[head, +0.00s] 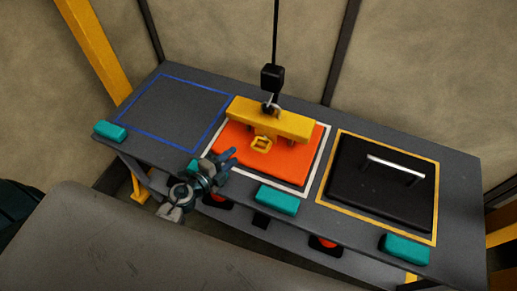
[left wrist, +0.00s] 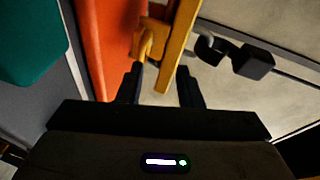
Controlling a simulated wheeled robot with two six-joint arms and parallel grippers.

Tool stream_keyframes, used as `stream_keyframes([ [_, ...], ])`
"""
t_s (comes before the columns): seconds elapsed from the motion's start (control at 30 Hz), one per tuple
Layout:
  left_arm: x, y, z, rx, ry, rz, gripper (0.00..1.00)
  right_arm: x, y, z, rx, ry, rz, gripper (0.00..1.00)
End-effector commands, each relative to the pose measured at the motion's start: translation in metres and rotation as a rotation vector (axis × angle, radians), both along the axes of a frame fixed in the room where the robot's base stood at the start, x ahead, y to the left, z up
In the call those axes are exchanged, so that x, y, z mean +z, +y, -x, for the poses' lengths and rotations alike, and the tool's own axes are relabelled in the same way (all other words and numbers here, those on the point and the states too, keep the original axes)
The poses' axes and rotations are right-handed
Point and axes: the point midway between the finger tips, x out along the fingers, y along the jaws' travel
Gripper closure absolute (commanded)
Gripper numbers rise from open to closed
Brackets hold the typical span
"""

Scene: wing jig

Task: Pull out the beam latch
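The yellow beam (head: 270,120) lies across the orange panel (head: 285,163) on the bench. In the left wrist view the latch (left wrist: 148,45) shows just ahead of the fingers, beside the beam (left wrist: 179,45). My left gripper (head: 230,156) is over the orange panel's front left part, short of the loop. In the left wrist view my left gripper (left wrist: 160,82) has its two fingers apart with nothing between them. My right gripper is not in view.
A black hook block (head: 272,78) hangs on a cable above the beam. A black plate (head: 375,190) with a metal handle lies to the right. Teal blocks (head: 277,199) line the bench's front edge. The blue-outlined area (head: 175,110) is empty.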

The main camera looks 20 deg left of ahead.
Motion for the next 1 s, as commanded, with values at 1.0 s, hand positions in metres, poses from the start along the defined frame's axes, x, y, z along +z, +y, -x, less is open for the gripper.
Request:
stream_keyframes([
  [1.0,-0.042,-0.066,-0.086,-0.147,0.039,-0.103,0.67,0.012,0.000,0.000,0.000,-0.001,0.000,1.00],
])
